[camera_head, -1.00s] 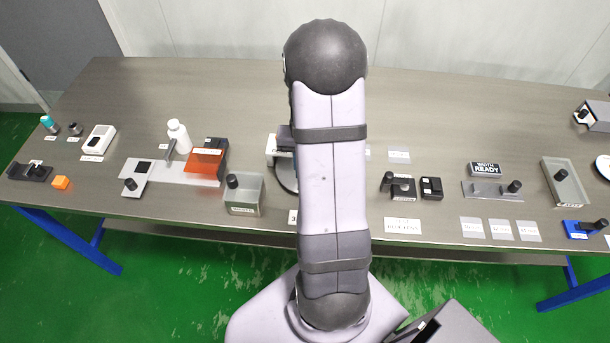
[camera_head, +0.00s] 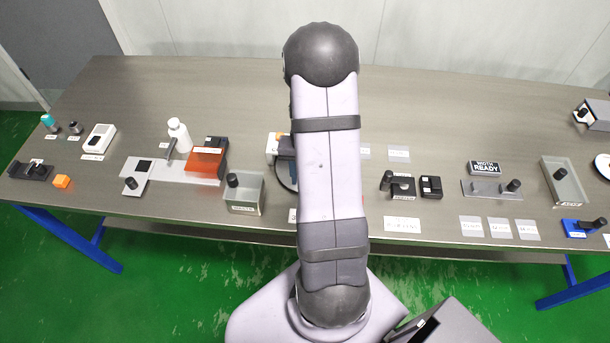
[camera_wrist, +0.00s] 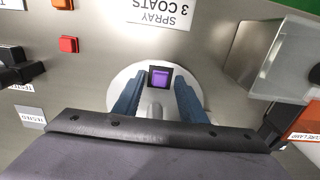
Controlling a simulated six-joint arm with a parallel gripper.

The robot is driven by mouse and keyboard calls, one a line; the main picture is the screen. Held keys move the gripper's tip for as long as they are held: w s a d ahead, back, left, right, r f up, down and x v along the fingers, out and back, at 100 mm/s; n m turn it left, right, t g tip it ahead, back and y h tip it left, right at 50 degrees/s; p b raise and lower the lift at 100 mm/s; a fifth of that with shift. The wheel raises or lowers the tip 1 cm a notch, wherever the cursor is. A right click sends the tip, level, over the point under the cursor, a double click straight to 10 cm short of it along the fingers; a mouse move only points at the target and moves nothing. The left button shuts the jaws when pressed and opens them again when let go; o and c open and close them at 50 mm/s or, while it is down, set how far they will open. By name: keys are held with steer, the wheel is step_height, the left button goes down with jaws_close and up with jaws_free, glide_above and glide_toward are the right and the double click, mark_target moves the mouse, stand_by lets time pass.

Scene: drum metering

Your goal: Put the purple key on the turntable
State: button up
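The purple key (camera_wrist: 159,77) is a small square purple cap on a black base. In the wrist view it sits over the far part of the pale round turntable (camera_wrist: 116,93). My gripper (camera_wrist: 158,86) has its two blue fingers spread, one on each side of the key, with visible gaps between them and it.
A grey open bin (camera_wrist: 262,60) stands close right of the turntable in the wrist view. A red-orange block (camera_wrist: 68,44) and a "SPRAY 3 COATS" label (camera_wrist: 160,12) lie beyond. The head view shows a bottle (camera_head: 179,136) and fixtures; the table's back is clear.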

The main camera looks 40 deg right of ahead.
steer(key=shift+r, duration=0.15)
step_height(320, 180, up, 12)
steer(key=b, duration=0.2)
stand_by(0.5)
steer(key=s+a+f+n, duration=0.1)
steer(key=s+a+n, duration=0.3)
steer(key=a, duration=0.6)
steer(key=s+a+f+n, duration=0.2)
steer(key=s+a+n, duration=0.3)
steer(key=a, duration=0.6)
steer(key=shift+s, duration=0.2)
steer(key=shift+f+b, duration=0.1)
steer(key=shift+b, duration=0.2)
step_height(320, 180, down, 40)
steer(key=b, duration=4)
steer(key=shift+f, duration=0.1)
